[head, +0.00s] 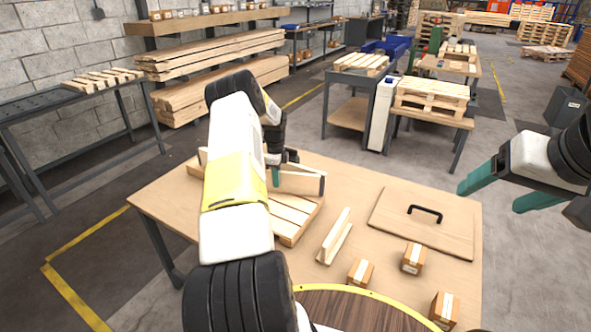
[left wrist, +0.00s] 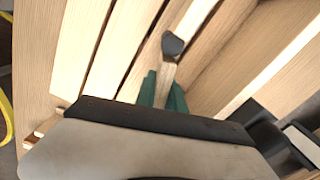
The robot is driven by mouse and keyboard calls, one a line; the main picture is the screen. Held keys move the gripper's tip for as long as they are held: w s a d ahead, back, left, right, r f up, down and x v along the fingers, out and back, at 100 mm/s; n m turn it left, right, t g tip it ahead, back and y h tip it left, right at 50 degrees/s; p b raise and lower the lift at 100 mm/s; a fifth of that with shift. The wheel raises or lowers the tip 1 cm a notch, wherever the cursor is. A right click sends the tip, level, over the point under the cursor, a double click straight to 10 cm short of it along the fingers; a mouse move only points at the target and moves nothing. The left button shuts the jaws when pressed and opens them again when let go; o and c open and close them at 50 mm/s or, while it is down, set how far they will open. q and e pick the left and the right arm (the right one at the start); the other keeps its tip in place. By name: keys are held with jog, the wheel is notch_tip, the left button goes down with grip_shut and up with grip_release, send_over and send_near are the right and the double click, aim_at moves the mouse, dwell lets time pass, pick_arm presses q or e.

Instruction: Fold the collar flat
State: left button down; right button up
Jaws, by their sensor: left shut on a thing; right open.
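The wooden collar (head: 300,183) stands on a slatted pallet (head: 290,228) on the table, partly hidden behind my left arm. One board end shows at left of the arm, and an upright board shows at right. My left gripper (head: 275,175) is at the collar and shut on a board. In the left wrist view, my green fingertips (left wrist: 162,85) sit on both sides of a narrow board (left wrist: 185,25) with a dark hinge or cap on it, above pallet slats (left wrist: 125,45). My right gripper (head: 488,199) is open and empty, off the table's right side.
A loose L-shaped wooden piece (head: 335,237), a lid with a black handle (head: 440,222) and small boxes (head: 412,259) lie on the table (head: 375,185). A round dark wooden top (head: 350,312) is at the front edge. Benches with pallets (head: 432,95) stand behind.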

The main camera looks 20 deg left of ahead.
pick_arm(q)
jog(key=shift+w+a+r, duration=0.1)
jog(key=shift+w+r, duration=0.05)
jog(key=shift+w, duration=0.1)
jog(key=c, duration=1.4)
grip_release()
jog(key=shift+c, duration=0.2)
jog(key=shift+r, duration=3.8)
